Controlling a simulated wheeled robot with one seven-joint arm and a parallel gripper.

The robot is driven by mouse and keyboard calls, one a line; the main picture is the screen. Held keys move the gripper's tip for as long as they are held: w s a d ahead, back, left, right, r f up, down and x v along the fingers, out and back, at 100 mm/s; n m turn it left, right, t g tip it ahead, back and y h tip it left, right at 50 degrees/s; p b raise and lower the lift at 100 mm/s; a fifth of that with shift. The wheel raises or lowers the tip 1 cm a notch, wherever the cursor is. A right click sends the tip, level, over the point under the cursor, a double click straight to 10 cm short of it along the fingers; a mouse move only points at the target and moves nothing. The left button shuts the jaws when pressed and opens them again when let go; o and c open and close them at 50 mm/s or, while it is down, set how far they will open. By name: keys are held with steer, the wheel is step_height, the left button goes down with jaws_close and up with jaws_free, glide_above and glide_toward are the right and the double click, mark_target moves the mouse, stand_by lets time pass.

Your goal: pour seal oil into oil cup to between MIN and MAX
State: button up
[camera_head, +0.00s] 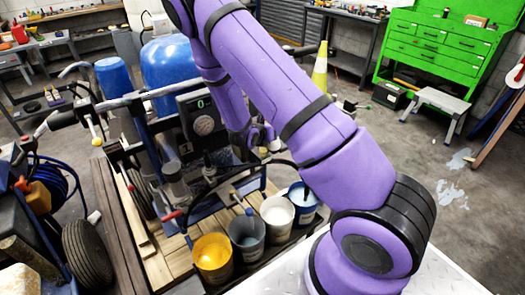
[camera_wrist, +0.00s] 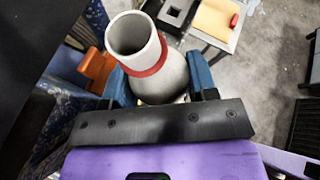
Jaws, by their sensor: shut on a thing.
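My gripper (camera_wrist: 160,82) has blue fingertips shut on a pale grey bottle (camera_wrist: 165,82), one on each side. The bottle has a red band around its neck and an open white mouth that faces the wrist camera. No liquid shows in the mouth. In the head view my gripper (camera_head: 263,142) is beside the line striper, partly hidden by my purple arm. The line striper (camera_head: 172,75) has a blue tank and a black display reading 0. I cannot make out the oil cup or its MIN and MAX marks in either view.
Yellow (camera_head: 212,258), grey (camera_head: 246,236), white (camera_head: 277,217) and blue (camera_head: 304,203) paint buckets stand below the arm. Hoses and bars crowd the striper. A step stool (camera_head: 441,97) and a green tool cabinet (camera_head: 430,48) stand at right, with open floor before them.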

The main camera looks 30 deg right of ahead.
steer(key=shift+r+m+t+y, duration=0.5)
steer(key=shift+r+m+t, duration=0.3)
steer(key=shift+r, duration=0.7)
steer(key=shift+a, duration=0.1)
